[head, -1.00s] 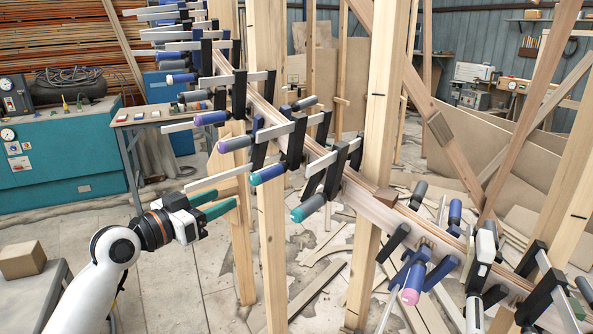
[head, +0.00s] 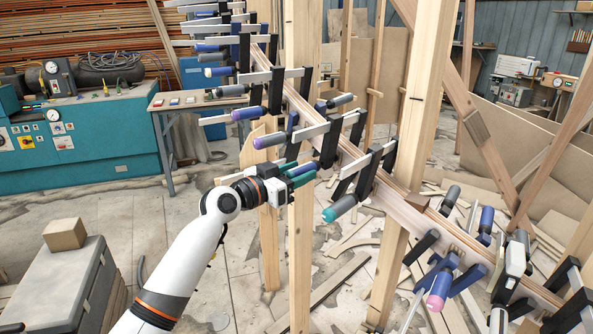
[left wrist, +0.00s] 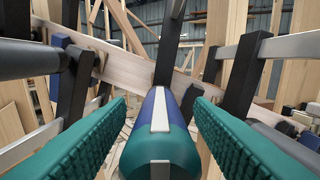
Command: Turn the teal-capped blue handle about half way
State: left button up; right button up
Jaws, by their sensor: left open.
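The blue handle (head: 306,169) belongs to a clamp on the curved wooden stringer, in the middle of the head view. Its teal cap is hidden there by my gripper. In the left wrist view the teal cap (left wrist: 160,147) faces me, with a pale stripe along the handle. My left gripper (head: 297,174) has its teal fingers on either side of this handle. In the left wrist view my left gripper (left wrist: 159,105) is open, with a narrow gap on each side of the handle.
Several similar clamps line the stringer (head: 396,207), including a grey handle with a teal cap (head: 341,208) just right of my gripper and a purple-capped one (head: 270,141) above. A wooden post (head: 300,240) stands below the gripper.

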pick_arm(q)
jog(key=shift+c, duration=0.6)
jog(key=c, duration=0.9)
